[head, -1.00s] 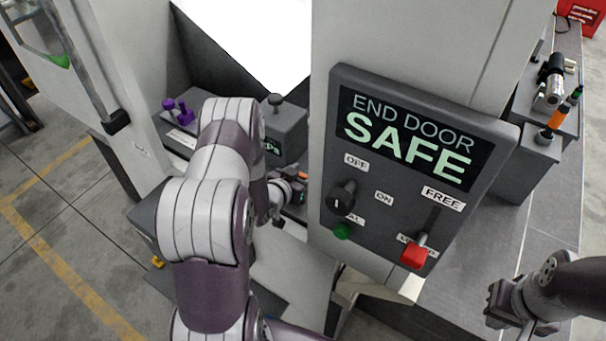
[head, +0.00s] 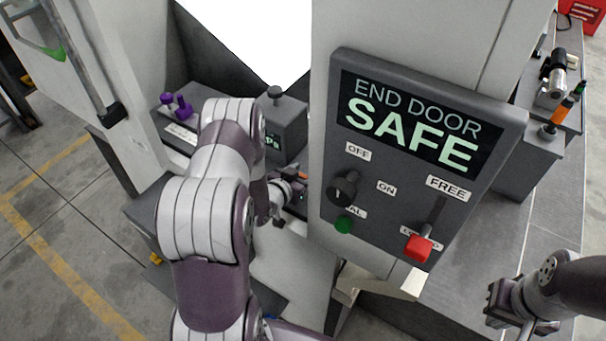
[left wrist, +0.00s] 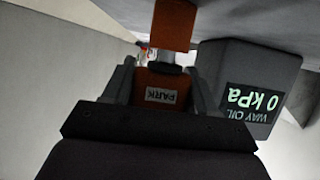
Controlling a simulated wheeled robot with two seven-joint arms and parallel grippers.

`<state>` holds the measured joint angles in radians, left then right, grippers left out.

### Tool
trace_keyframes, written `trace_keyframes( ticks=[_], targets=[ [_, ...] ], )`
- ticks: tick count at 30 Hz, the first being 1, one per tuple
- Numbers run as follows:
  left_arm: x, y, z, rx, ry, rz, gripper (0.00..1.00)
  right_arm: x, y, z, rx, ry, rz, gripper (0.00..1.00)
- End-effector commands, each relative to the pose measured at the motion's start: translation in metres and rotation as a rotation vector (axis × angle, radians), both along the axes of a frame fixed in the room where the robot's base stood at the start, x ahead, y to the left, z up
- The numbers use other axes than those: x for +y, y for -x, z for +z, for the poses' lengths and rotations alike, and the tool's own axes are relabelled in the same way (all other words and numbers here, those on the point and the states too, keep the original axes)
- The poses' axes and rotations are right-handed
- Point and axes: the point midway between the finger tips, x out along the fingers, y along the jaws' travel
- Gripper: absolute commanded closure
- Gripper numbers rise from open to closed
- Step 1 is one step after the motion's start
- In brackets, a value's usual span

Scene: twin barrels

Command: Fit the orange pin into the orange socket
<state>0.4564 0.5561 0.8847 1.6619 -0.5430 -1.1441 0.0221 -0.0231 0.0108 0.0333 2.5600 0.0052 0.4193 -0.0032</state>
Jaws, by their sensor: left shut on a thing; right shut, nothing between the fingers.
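In the left wrist view my left gripper (left wrist: 164,82) is shut on an orange block (left wrist: 160,94) labelled PARK, with a finger on each side. A second orange piece (left wrist: 172,25) shows just beyond it, with a short dark and metal part between them. I cannot tell which piece is the pin and which the socket, or whether they are joined. In the head view my left gripper (head: 292,190) is small and partly hidden by my arm, with a bit of orange (head: 303,175) at its tip. My right gripper (head: 494,303) is shut and empty at the lower right.
A panel reading END DOOR SAFE (head: 412,140), with a black knob and red handle, stands between my arms. A grey WAY OIL box (left wrist: 250,80) is beside the left gripper. Purple knobs (head: 180,106) lie behind.

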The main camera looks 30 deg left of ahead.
Motion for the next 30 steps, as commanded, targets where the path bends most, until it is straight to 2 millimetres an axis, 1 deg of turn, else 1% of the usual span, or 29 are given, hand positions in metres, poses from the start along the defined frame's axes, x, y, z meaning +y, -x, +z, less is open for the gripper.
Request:
trace_keyframes(
  ticks=[12,13,14,15,16,25,28,30],
  targets=[
    [0.0,0.0,-0.011,0.0,0.0,0.0,0.74,0.0,0.0,-0.01,0.0,0.0,0.0,1.0],
    [0.0,0.0,-0.01,0.0,0.0,0.0,0.4,0.0,0.0,-0.009,0.0,0.0,0.0,1.0],
    [0.0,0.0,-0.01,0.0,0.0,0.0,0.3,0.0,0.0,-0.009,0.0,0.0,0.0,1.0],
    [0.0,0.0,-0.01,0.0,0.0,0.0,0.17,0.0,0.0,-0.009,0.0,0.0,0.0,1.0],
    [0.0,0.0,-0.01,0.0,0.0,0.0,0.13,0.0,0.0,-0.009,0.0,0.0,0.0,1.0],
    [0.0,0.002,-0.009,0.0,0.0,0.001,0.13,0.0,0.0,-0.01,0.0,0.0,0.0,1.0],
    [0.002,0.013,-0.006,0.0,0.0,0.002,0.13,0.0,0.0,-0.013,0.0,0.0,0.0,1.0],
    [0.003,0.027,-0.001,0.0,0.001,0.004,0.13,0.0,0.0,-0.017,0.0,0.0,0.0,1.0]
  ],
)
